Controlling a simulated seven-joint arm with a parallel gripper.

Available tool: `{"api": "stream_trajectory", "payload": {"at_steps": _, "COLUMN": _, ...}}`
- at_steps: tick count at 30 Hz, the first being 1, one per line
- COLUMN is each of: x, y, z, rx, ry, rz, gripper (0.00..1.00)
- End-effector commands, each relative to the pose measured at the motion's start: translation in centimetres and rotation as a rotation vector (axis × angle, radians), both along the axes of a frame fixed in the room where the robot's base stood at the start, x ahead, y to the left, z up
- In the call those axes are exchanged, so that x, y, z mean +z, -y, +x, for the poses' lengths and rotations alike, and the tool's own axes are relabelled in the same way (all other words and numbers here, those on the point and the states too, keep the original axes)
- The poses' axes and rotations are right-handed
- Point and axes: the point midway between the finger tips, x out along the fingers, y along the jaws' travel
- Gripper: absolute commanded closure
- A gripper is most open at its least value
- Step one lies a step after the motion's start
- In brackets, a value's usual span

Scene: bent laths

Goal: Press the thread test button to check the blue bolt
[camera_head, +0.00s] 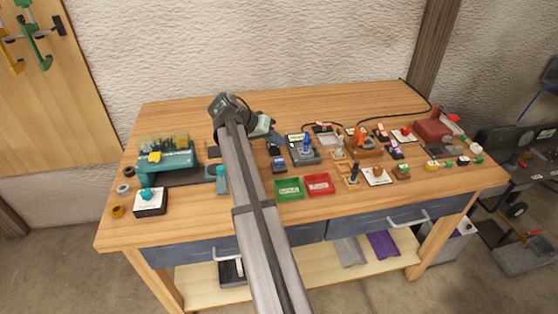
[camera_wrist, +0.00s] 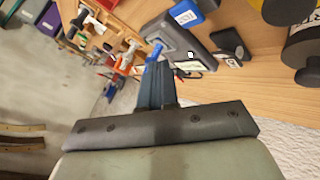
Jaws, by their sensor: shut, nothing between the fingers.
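A grey tester box (camera_head: 301,156) stands mid-bench with the blue bolt (camera_head: 306,144) upright on it. In the wrist view the tester box (camera_wrist: 178,40) is near the top centre, and the blue bolt (camera_wrist: 155,49) shows just beyond my fingertips. My gripper (camera_head: 276,146) is shut and empty, left of the tester and above the bench. Its fingers (camera_wrist: 156,66) are closed together in the wrist view. I cannot tell which part is the thread test button.
Green (camera_head: 289,188) and red (camera_head: 319,184) trays lie in front of the tester. Wooden holders with bolts and several small parts crowd the right side. The bench's back strip is mostly clear.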

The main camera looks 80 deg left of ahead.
Motion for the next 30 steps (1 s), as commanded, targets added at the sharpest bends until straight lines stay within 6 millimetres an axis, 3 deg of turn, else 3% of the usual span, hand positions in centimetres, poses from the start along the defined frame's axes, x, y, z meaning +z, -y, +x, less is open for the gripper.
{"api": "stream_trajectory", "payload": {"at_steps": 6, "x": -2.7, "y": 0.0, "z": 0.0, "rx": 0.000, "ry": 0.000, "rz": 0.000, "gripper": 1.00}}
{"api": "stream_trajectory", "payload": {"at_steps": 12, "x": -4.1, "y": 0.0, "z": 0.0, "rx": 0.000, "ry": 0.000, "rz": 0.000, "gripper": 1.00}}
{"api": "stream_trajectory", "payload": {"at_steps": 30, "x": -4.3, "y": 0.0, "z": 0.0, "rx": 0.000, "ry": 0.000, "rz": 0.001, "gripper": 1.00}}
